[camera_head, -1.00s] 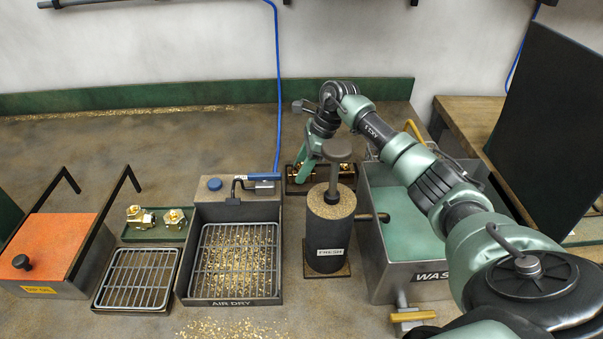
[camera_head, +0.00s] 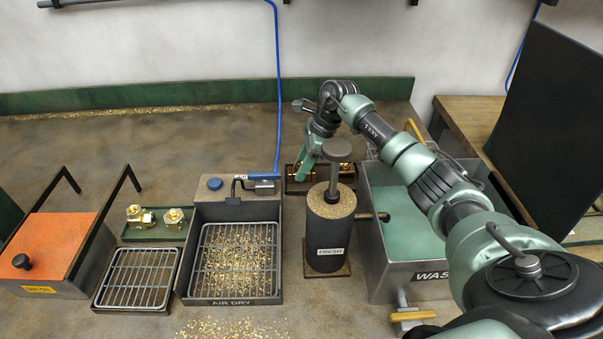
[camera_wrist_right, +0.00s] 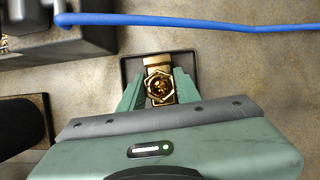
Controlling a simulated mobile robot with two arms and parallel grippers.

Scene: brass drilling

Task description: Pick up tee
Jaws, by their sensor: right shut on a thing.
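A brass fitting with a hexagonal end, which looks like the tee (camera_wrist_right: 158,87), sits in a small dark tray (camera_wrist_right: 128,68) in the right wrist view. My right gripper (camera_wrist_right: 157,92) is shut on it, with one green finger on each side. In the head view my right gripper (camera_head: 303,167) reaches down into the same tray (camera_head: 330,187), behind the black FRESH cylinder. There the fitting is mostly hidden, and only bits of brass show. I cannot tell whether it touches the tray's floor. My left gripper is not in view.
The FRESH cylinder (camera_head: 327,235) with its tall knob stands just in front of the tray. The WASH tank (camera_head: 405,273) is to the right, the AIR DRY rack (camera_head: 240,265) to the left. Two brass fittings (camera_head: 157,217) lie in a green tray. A blue hose (camera_wrist_right: 200,21) runs near the gripper.

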